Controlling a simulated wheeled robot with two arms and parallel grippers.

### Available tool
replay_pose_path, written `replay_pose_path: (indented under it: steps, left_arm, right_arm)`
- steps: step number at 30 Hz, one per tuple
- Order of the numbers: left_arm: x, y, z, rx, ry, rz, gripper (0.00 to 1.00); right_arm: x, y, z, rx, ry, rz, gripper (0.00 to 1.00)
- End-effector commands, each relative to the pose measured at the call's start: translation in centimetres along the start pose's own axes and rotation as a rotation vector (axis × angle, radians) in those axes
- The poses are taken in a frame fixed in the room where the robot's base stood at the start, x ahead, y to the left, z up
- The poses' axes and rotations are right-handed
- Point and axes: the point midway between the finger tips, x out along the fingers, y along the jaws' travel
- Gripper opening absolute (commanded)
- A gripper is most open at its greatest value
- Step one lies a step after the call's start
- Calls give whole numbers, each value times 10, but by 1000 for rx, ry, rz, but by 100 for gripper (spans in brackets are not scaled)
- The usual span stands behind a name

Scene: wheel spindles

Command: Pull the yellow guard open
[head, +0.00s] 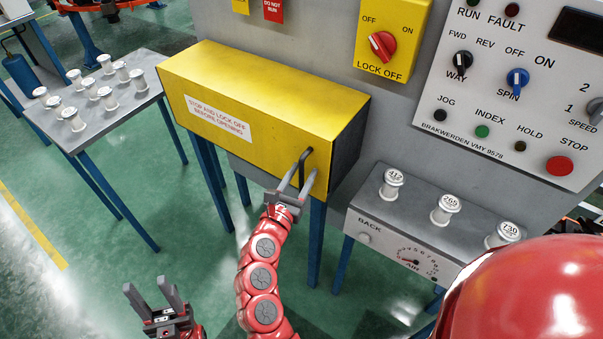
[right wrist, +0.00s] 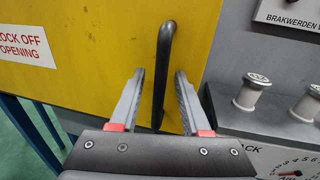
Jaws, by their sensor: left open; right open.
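The yellow guard (head: 255,85) is a long box on the front of the grey machine, with a white "STOP AND LOCK OFF BEFORE OPENING" label (head: 218,118). It looks closed. Its dark upright bar handle (head: 304,160) is near the right end of the front face. My right gripper (head: 299,178) is open at the handle. In the right wrist view the handle (right wrist: 164,65) stands between the two open fingers (right wrist: 159,85), with a gap visible on each side. My left gripper (head: 146,286) is open and empty, low at the left, away from the guard.
A red lock-off switch (head: 382,45) is on a yellow plate above the guard. A control panel (head: 520,90) is at the right. A grey shelf (head: 410,213) with white spindles juts out right of the guard. A table (head: 135,95) with several spindles stands at the left.

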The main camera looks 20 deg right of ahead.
Motion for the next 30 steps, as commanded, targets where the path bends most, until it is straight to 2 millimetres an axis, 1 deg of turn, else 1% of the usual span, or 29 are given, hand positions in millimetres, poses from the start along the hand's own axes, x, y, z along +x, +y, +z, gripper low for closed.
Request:
replay_pose_path:
  steps: [2,3,5,9,10,11,30]
  left_arm:
    - [0,0,0,0,0,0,50]
    - [0,0,0,0,0,0,50]
    - [0,0,0,0,0,0,50]
    - [0,0,0,0,0,0,50]
    - [0,0,0,0,0,0,50]
    - [0,0,0,0,0,0,50]
    - [0,0,0,0,0,0,50]
  right_arm:
    - [0,0,0,0,0,0,47]
    - [0,0,0,0,0,0,44]
    - [0,0,0,0,0,0,33]
    - [0,0,0,0,-1,0,8]
    - [0,0,0,0,-1,0,2]
    - [0,0,0,0,-1,0,0]
    - [-1,0,0,0,-1,1,0]
